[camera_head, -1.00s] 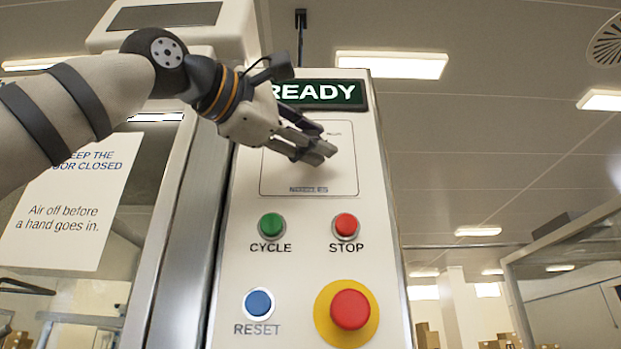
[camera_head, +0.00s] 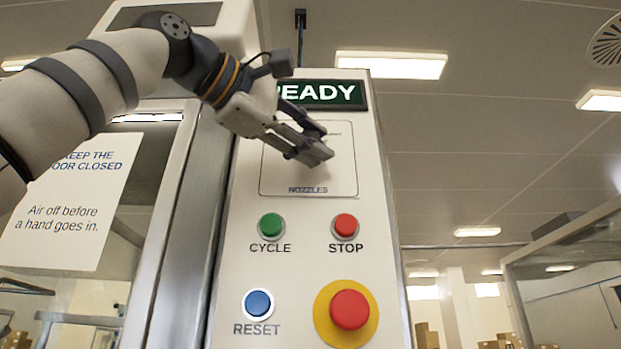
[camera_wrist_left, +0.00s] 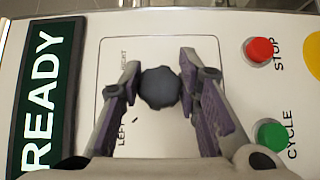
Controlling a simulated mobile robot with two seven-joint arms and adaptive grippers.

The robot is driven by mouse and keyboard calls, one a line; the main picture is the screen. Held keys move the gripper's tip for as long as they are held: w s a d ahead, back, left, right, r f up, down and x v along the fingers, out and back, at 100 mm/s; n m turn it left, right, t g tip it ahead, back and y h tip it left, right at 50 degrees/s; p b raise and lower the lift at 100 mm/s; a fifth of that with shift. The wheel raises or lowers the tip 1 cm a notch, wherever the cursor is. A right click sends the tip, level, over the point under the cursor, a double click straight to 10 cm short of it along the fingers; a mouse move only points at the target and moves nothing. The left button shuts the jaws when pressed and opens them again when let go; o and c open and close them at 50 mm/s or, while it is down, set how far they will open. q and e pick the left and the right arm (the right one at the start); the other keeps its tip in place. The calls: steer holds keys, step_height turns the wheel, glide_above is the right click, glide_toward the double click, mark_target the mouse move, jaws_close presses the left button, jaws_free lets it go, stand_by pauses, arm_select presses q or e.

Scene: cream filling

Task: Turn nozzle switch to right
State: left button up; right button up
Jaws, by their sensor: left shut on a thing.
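The nozzle switch is a dark round knob (camera_wrist_left: 160,88) on the NOZZLES panel, seen in the left wrist view. The panel (camera_head: 335,180) carries the words RIGHT (camera_wrist_left: 125,68) and LEFT (camera_wrist_left: 121,131) beside the knob. My left gripper (camera_head: 316,155) is at this panel in the head view and hides the knob there. In the left wrist view the fingers of my left gripper (camera_wrist_left: 160,80) lie on both sides of the knob, shut on it. I cannot tell which way the knob points. My right gripper is not in view.
Below the panel are a green CYCLE button (camera_head: 271,225), a red STOP button (camera_head: 345,226), a blue RESET button (camera_head: 258,304) and a large red button on a yellow ring (camera_head: 350,309). A READY display (camera_head: 335,93) is above. A glass door with a sign (camera_head: 68,205) is at left.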

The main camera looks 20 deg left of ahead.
arm_select(q)
steer(key=o, duration=1.2)
steer(key=shift+w+a, duration=0.15)
steer(key=v, duration=1.2)
